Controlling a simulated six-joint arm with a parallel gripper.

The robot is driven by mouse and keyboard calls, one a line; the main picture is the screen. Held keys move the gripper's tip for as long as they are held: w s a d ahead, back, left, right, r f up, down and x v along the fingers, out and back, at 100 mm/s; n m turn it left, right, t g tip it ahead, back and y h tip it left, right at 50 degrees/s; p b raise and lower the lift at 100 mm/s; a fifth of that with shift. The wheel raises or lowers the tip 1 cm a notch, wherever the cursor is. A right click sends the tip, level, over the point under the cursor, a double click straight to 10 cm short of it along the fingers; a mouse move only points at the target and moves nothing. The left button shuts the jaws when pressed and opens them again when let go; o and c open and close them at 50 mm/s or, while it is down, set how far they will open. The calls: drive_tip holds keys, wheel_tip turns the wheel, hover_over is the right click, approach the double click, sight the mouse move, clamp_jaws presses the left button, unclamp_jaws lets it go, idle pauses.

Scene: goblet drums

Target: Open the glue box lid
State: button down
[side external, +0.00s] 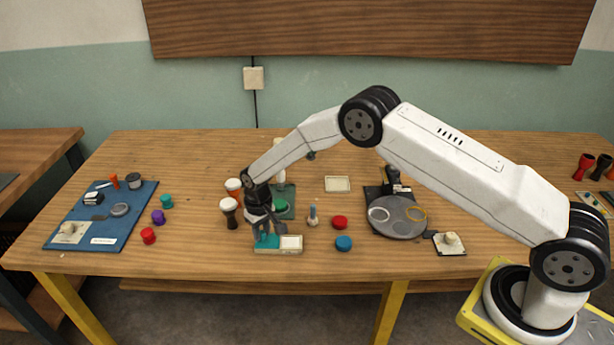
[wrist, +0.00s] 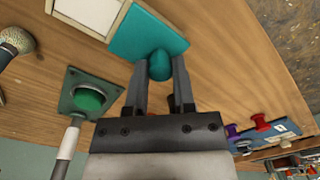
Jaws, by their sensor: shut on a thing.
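The glue box (side external: 291,244) stands near the front edge of the table, with a cream, framed square part on its right. Its teal lid (side external: 266,241) is on the left half, beside the cream part. In the wrist view the lid (wrist: 124,38) is a flat teal panel with a rounded teal knob (wrist: 159,66), next to the cream part (wrist: 90,12). My gripper (side external: 268,234) comes down from above and is shut on the knob, one finger on each side in the wrist view (wrist: 160,70). I cannot tell whether the lid is raised at all.
A green pad with a round green top (side external: 280,205) stands just behind. Goblet drums (side external: 230,212) stand to the left. A small bottle (side external: 313,217), a red lid (side external: 340,222) and a blue lid (side external: 343,243) are to the right. Bare table lies in front.

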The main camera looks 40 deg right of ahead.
sight(263, 232)
drive_tip(key=shift+c, duration=2.2)
unclamp_jaws()
drive_tip(key=shift+r, duration=0.15)
drive_tip(key=shift+r, duration=3.8)
drive_tip(key=shift+d, duration=0.1)
